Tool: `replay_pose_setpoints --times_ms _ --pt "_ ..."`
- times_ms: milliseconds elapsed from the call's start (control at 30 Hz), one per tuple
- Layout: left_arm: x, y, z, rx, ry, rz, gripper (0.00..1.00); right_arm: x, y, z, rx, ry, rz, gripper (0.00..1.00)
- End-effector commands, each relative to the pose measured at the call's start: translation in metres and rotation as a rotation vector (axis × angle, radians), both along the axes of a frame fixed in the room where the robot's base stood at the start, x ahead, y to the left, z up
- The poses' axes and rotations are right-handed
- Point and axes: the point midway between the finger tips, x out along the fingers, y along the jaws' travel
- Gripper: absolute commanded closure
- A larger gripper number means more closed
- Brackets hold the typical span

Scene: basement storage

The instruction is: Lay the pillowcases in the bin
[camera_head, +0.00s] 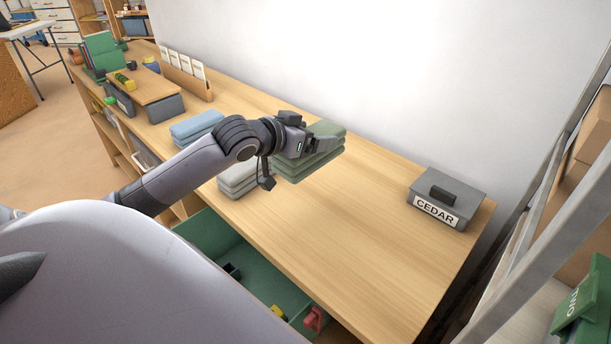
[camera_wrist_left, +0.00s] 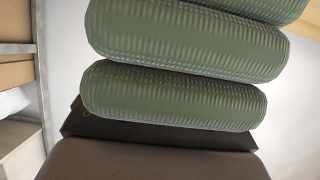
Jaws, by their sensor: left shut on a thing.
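A stack of folded green cloths (camera_head: 305,168) lies on the wooden bench, right of a grey folded stack (camera_head: 238,178) and a blue folded stack (camera_head: 196,126). My left gripper (camera_head: 320,145) is at the green stack and shut on green folded cloth; which layers it grips is partly hidden. In the left wrist view, the rounded green folds (camera_wrist_left: 175,95) fill the upper middle, close to a dark gripper finger (camera_wrist_left: 150,134). I cannot tell which stack is the pillowcases. A green open bin (camera_head: 262,272) sits low at the bench's front, partly hidden by my body. My right gripper is not in view.
A grey lidded box labelled CEDAR (camera_head: 446,198) stands at the bench's right end. The bench (camera_head: 365,215) is clear between it and the green stack. A metal shelf (camera_head: 545,195) stands at right. Small items lie in the bin.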

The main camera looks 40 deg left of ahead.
Motion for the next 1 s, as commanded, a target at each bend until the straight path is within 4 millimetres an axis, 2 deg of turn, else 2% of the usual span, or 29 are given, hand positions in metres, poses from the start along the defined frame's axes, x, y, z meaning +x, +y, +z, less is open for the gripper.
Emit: replay_pose_setpoints --times_ms 33,100,300,467,733,1000 --pt "-0.001 0.0 -0.016 -0.002 0.004 0.001 0.53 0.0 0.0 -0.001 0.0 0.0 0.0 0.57" --pt "-0.001 0.0 -0.035 -0.003 0.003 0.001 0.53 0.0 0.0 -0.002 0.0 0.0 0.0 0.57" --pt "0.0 0.0 -0.072 0.0 -0.001 0.0 0.53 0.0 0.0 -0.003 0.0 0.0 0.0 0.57" --pt "0.0 0.0 -0.084 0.001 -0.002 0.0 0.53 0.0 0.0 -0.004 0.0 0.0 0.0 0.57" --pt "0.0 0.0 -0.121 0.0 -0.001 0.0 0.53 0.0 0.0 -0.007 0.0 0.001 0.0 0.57" --pt "0.0 -0.001 -0.123 0.001 -0.004 -0.002 0.53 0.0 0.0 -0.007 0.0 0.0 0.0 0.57"
